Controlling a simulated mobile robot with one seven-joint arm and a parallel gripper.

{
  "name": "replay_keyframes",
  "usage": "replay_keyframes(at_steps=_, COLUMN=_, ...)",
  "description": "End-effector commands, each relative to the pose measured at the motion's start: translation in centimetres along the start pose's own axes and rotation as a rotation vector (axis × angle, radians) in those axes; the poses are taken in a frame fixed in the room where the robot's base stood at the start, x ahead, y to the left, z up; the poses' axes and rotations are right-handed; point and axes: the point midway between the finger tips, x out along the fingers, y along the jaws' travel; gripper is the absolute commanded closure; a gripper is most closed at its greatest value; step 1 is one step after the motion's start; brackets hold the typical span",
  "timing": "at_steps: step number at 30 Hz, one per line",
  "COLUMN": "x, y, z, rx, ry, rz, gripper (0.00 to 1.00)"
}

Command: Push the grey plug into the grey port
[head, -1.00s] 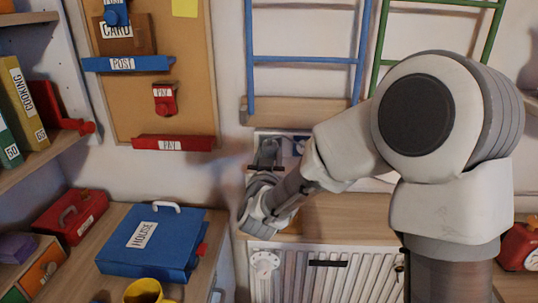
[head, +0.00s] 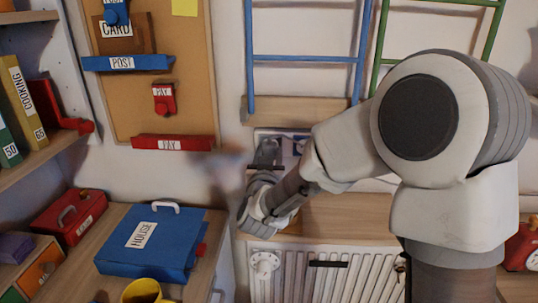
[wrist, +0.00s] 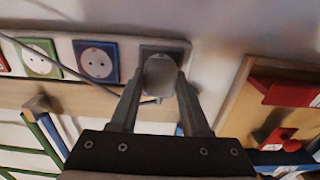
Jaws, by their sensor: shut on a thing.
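The grey plug (wrist: 160,75) is a rounded grey body between the fingertips of my gripper (wrist: 159,88) in the wrist view. My gripper is shut on it. The grey port (wrist: 176,48) is a dark grey square socket on the wall strip, directly behind the plug. The plug covers most of its face. I cannot tell whether the plug touches the port or how deep it sits. In the head view my gripper (head: 262,172) is at the wall panel below the blue ladder, and its wrist hides most of the plug.
A blue socket (wrist: 96,61) and a green socket (wrist: 40,58) sit beside the grey port. A thin cable (wrist: 75,75) crosses in front of the strip. The corkboard (wrist: 240,105) with red holders is close on the right. A radiator (head: 325,275) stands below the wooden ledge (head: 340,215).

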Motion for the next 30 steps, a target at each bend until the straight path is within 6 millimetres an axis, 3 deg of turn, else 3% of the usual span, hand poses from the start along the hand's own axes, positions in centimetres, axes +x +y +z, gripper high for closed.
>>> replay_keyframes(at_steps=30, x=0.92, y=-0.04, z=0.03, rx=0.001, ry=0.0, rz=0.0, gripper=1.0)
